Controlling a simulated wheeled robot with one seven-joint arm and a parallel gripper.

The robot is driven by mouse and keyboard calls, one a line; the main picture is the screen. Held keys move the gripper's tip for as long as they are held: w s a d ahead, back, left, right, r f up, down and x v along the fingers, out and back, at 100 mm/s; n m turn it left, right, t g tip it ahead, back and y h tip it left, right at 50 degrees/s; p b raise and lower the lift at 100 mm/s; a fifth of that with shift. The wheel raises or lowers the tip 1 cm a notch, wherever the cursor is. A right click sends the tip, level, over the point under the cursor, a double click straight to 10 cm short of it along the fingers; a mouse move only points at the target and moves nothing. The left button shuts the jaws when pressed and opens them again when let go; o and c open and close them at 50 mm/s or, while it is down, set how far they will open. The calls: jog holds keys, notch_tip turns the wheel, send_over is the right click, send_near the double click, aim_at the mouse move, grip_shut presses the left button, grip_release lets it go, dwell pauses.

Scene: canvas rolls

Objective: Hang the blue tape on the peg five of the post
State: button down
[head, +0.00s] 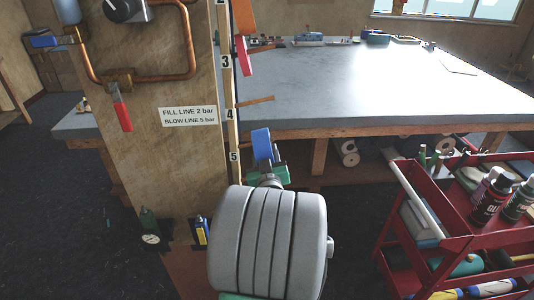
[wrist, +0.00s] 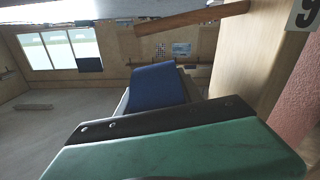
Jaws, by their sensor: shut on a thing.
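The blue tape (head: 262,143) is in my gripper (head: 268,164), in front of the wooden post (head: 227,100) and just right of it. In the wrist view the tape (wrist: 155,88) shows beyond the dark and green finger; its hole cannot be made out. The post carries labels 3, 4 and 5; the tape is between the heights of 4 and 5. A bare wooden peg (head: 257,100) sticks out rightward near label 4. In the wrist view a wooden peg (wrist: 190,18) is above the tape, apart from it. Peg five is not clear in the head view.
Red tape (head: 244,56) hangs near label 3. A panel with copper pipe (head: 190,45) and a red-handled valve (head: 122,112) stands left of the post. A large grey table (head: 370,80) is behind. A red cart (head: 440,245) with bottles is at the right.

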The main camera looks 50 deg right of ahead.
dwell(0.3)
jog(key=c, duration=0.7)
grip_release()
